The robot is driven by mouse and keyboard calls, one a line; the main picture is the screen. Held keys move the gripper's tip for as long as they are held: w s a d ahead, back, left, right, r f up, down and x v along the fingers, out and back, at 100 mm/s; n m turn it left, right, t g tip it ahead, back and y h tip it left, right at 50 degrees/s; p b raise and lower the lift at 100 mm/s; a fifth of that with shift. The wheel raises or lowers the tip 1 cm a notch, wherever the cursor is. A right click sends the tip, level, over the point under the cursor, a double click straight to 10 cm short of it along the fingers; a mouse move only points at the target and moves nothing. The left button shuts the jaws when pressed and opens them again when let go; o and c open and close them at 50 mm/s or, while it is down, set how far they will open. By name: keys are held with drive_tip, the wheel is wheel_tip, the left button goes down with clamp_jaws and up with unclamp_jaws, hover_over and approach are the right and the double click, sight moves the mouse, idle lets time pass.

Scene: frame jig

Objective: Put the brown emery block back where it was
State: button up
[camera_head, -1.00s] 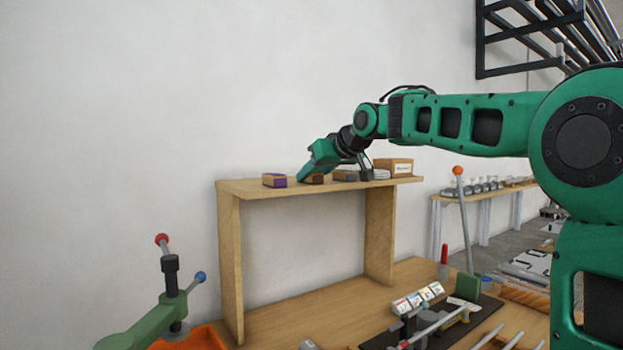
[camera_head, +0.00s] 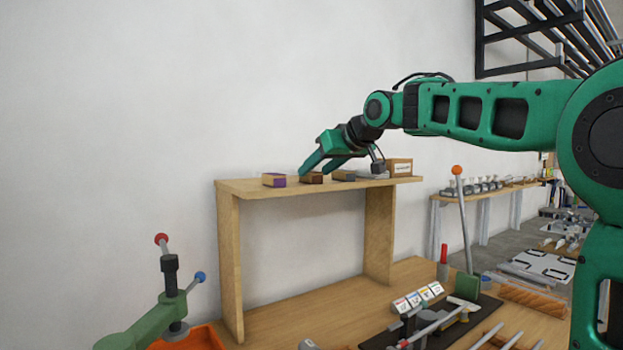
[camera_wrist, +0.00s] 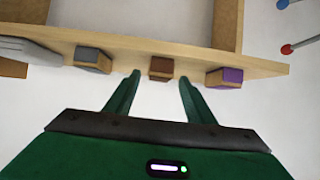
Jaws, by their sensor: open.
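The brown emery block (camera_wrist: 161,68) sits on the wooden shelf (camera_wrist: 130,42), in a row with other blocks. In the head view the brown block (camera_head: 312,178) stands on the shelf top between the purple and grey blocks. My gripper (camera_wrist: 159,78) is open, its fingers pointing toward the shelf with the brown block lying between and just beyond the tips in the wrist view. In the head view my gripper (camera_head: 315,168) is at the shelf's top, beside the brown block. The jaws hold nothing.
A purple-sided block (camera_wrist: 226,77) and a grey block (camera_wrist: 93,60) stand on either side of the brown one. A cardboard box (camera_head: 399,167) is at the shelf's right end. A green clamp (camera_head: 168,305) stands at the lower left.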

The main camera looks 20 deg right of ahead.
drive_tip(key=v, duration=0.8)
drive_tip(key=shift+d, duration=0.1)
drive_tip(key=s+d+f+m+g+h, duration=0.25)
drive_tip(key=s+d+f, duration=0.35)
drive_tip(key=f, duration=0.5)
drive_tip(key=s+d+f+m+g+h, duration=0.1)
drive_tip(key=s+d+f+m+g, duration=0.15)
drive_tip(key=s+d+f, duration=0.55)
drive_tip(key=s+f+m+g, duration=0.5)
drive_tip(key=s+f+g, duration=0.1)
drive_tip(key=s+f, duration=1.8)
drive_tip(key=shift+s+g, duration=0.4)
drive_tip(key=shift+s, duration=0.75)
drive_tip(key=shift+d, duration=0.1)
